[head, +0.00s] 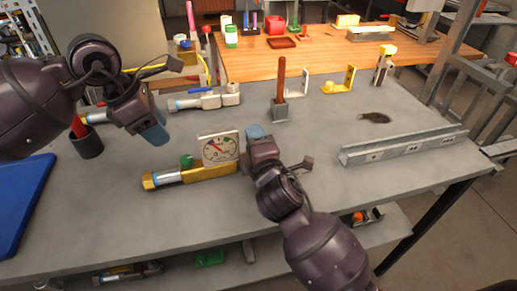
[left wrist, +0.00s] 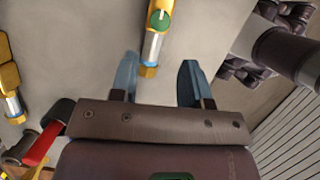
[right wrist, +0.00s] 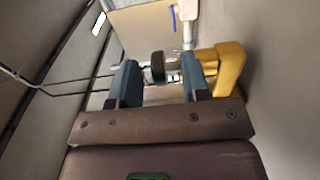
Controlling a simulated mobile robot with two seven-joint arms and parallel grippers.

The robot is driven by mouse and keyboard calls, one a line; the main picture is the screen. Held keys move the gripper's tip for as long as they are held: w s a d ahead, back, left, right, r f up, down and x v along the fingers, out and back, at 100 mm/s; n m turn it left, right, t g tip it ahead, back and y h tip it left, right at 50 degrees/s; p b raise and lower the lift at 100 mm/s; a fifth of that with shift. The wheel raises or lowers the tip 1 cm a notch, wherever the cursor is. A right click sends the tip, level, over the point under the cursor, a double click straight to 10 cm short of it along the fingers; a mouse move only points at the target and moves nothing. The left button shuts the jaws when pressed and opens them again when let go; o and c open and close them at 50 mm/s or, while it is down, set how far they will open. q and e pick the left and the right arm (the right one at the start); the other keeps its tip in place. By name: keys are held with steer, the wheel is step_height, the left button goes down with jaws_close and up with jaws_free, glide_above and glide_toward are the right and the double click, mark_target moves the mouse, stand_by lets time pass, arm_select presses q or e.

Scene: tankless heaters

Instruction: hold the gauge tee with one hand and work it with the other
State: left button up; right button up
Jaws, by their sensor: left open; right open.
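The gauge tee (head: 212,174) lies on the grey bench, a brass body with a green knob (head: 187,161) and a white dial gauge (head: 220,147) standing up. My right gripper (head: 256,133) is open beside the gauge's right side. In the right wrist view its fingers (right wrist: 160,66) flank the dark gauge edge, with brass to the right; contact cannot be told. My left gripper (head: 154,133) is open and empty above the bench, left of and behind the tee. In the left wrist view, the tee's brass end (left wrist: 152,45) shows beyond the open fingers (left wrist: 159,70).
A dark cup (head: 88,146) with a red-handled tool stands at left, near a blue mat (head: 18,205). A silver valve fitting (head: 207,98) lies behind the tee. A steel channel (head: 405,148) lies at right. A holder with a brown handle (head: 281,80) stands behind my right gripper.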

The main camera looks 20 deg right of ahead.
steer(key=shift+w, duration=0.25)
jaws_close()
arm_select(q)
steer(key=shift+o, duration=0.3)
